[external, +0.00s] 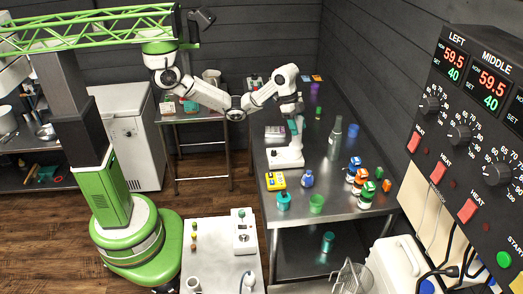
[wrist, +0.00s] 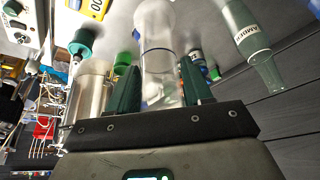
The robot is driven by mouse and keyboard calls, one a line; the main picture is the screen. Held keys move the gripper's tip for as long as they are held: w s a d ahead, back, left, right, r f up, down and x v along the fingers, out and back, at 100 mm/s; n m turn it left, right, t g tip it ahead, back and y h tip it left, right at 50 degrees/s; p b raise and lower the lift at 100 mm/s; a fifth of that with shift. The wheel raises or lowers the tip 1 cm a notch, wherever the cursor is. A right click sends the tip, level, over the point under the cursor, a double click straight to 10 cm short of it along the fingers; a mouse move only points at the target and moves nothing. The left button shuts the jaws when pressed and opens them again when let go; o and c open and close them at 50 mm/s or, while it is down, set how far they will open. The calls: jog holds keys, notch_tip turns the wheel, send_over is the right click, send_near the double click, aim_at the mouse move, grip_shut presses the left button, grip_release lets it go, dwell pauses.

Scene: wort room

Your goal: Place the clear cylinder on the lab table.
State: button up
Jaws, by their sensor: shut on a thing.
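In the external view my gripper (external: 297,124) points down over the back left part of the steel lab table (external: 335,205), just above or beside a white bench device (external: 287,157).
A tall grey-green bottle (external: 335,138) stands right of my gripper. A yellow box (external: 275,180), a blue flask (external: 307,178), a teal bottle (external: 284,201) and a green cup (external: 316,204) stand nearer the front. Several capped jars line the right edge. Bare steel shows in the table's middle.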

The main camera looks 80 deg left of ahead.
jog(key=w+d+f, duration=0.2)
jog(key=w+f, duration=1.1)
jog(key=w, duration=0.1)
jog(key=shift+f, duration=0.1)
dwell(0.3)
jog(key=o, duration=1.4)
jog(key=shift+c, duration=0.2)
jog(key=b+v, duration=0.1)
jog(key=v, duration=1.1)
